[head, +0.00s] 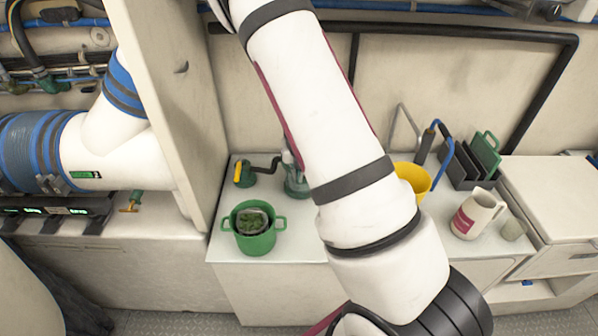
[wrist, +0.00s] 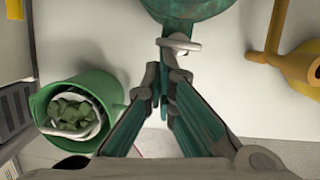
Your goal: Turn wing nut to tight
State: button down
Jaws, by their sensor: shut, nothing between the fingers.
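The wing nut (wrist: 180,43) is a small pale grey crosspiece in the wrist view, on the front of a round green fitting (wrist: 185,8). Its wings lie roughly across the picture, a little tilted. My gripper (wrist: 165,88) is shut and empty, its fingertips just below the wing nut in the picture. I cannot tell whether they touch it. In the head view, a green device with a crank (head: 296,184) stands on the white counter, partly behind my arm. The wing nut and my gripper are hidden there.
A green pot (head: 255,238) holding green pieces stands left of the device; it also shows in the wrist view (wrist: 45,105). A yellow pot (head: 416,178), a dark rack (head: 468,168) and a white jug (head: 478,213) stand right of my arm. A tall panel (head: 165,100) borders the counter's left.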

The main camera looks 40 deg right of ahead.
jog(key=shift+w+a+r, duration=0.1)
jog(key=shift+w+a, duration=0.05)
jog(key=shift+w, duration=0.3)
dwell(0.5)
